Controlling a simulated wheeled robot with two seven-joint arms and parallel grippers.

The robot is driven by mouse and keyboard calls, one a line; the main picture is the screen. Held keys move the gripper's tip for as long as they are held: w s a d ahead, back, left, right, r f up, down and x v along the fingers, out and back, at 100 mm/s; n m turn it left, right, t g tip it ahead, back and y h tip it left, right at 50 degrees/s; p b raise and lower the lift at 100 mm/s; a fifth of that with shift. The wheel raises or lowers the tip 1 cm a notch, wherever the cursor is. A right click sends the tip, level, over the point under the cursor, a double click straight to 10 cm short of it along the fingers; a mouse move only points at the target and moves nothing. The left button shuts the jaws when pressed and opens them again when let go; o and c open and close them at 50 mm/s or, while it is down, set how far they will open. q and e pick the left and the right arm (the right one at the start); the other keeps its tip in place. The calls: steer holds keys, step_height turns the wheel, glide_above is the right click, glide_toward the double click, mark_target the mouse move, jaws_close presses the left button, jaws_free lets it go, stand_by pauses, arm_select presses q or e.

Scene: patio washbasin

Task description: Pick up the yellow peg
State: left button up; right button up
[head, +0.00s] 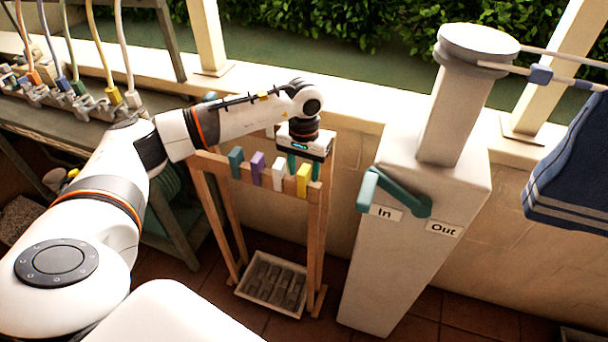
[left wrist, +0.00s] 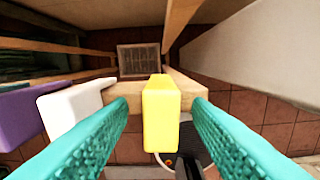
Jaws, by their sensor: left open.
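The yellow peg (head: 303,179) sits at the right end of a wooden rack's top rail in the head view. In the left wrist view the yellow peg (left wrist: 161,115) stands upright in the middle of the picture. My left gripper (head: 304,170) points down over the peg. In the left wrist view its two teal fingers (left wrist: 160,135) are open, one on each side of the peg, with a gap on both sides. The right gripper is not in view.
A white peg (head: 278,179), a purple peg (head: 257,168) and a teal peg (head: 236,162) sit along the same rail to the left. A tray (head: 248,292) lies below the rack. A pale pillar (head: 400,260) with a teal lever (head: 392,190) stands to the right.

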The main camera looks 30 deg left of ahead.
arm_select(q)
steer(key=shift+f, duration=0.45)
steer(key=shift+c, duration=0.4)
jaws_close()
steer(key=shift+r, duration=0.1)
step_height(320, 180, up, 10)
steer(key=shift+f+b, duration=0.1)
steer(key=shift+b, duration=0.6)
